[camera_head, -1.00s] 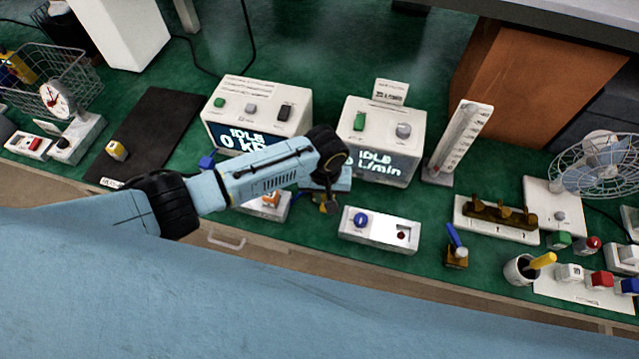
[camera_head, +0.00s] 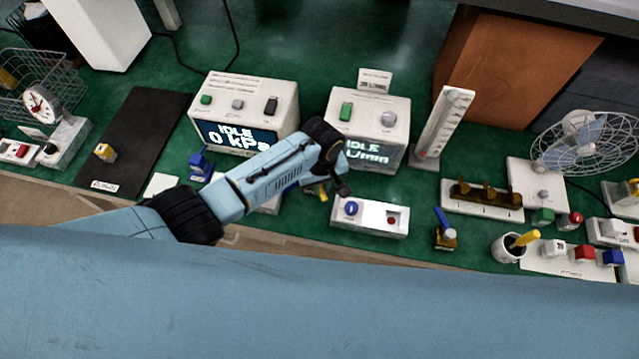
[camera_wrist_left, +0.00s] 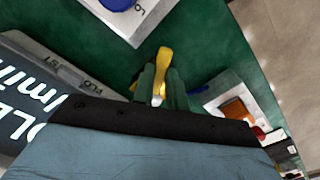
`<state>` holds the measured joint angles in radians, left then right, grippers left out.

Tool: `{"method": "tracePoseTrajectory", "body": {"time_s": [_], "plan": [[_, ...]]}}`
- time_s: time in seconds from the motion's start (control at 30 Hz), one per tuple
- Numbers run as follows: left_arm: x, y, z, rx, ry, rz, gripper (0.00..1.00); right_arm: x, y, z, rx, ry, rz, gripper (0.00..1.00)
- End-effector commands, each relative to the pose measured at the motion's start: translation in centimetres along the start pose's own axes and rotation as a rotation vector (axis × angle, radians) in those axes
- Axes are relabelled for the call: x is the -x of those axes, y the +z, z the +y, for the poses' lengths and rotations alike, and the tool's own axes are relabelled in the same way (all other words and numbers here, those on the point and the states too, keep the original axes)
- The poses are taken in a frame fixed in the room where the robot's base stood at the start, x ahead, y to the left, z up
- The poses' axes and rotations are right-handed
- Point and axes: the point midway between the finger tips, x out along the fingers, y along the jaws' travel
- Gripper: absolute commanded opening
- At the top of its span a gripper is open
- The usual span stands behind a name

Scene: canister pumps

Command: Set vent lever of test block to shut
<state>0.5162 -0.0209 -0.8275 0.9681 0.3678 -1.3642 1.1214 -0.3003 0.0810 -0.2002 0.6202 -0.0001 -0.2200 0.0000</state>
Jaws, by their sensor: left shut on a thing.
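My left gripper (camera_wrist_left: 162,88) is shut on a yellow piece (camera_wrist_left: 163,66), gripped between its dark green fingers. The yellow piece also shows below my wrist in the head view (camera_head: 322,191). I cannot tell whether it is the vent lever. A white block with an orange lever (camera_wrist_left: 238,110) lies right of the fingers in the wrist view; my arm mostly hides it in the head view. A white block with a blue knob (camera_head: 351,208) and a red button lies right of the gripper. Which block is the test block is not readable. My right gripper is not in view.
Two white units with displays (camera_head: 244,112) (camera_head: 370,125) stand behind my arm. A white upright gauge (camera_head: 443,125), a brown-topped rack (camera_head: 483,198), a cup (camera_head: 507,248) and a fan (camera_head: 585,140) stand right. A black mat (camera_head: 135,140) lies left.

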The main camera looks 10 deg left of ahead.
Motion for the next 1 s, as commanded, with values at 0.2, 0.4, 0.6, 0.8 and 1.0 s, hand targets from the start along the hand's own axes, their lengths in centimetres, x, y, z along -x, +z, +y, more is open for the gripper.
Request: {"method": "tracePoseTrajectory", "body": {"time_s": [0.2, 0.4, 0.6, 0.8, 1.0], "plan": [[0.1, -0.1, 0.0, 0.003, 0.001, 0.003, 0.21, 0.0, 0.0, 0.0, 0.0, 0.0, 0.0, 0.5], [0.1, -0.1, 0.0, 0.001, 0.001, 0.002, 0.36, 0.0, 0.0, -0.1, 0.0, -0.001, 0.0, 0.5], [0.1, -0.1, 0.0, 0.001, 0.001, 0.001, 0.36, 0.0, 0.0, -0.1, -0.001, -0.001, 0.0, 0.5], [2.0, -0.1, 0.1, 0.0, 0.004, 0.002, 0.36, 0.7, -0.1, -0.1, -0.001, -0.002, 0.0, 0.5], [6.2, -0.1, 0.0, 0.001, 0.005, 0.004, 0.36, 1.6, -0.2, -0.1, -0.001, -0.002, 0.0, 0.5]]}}
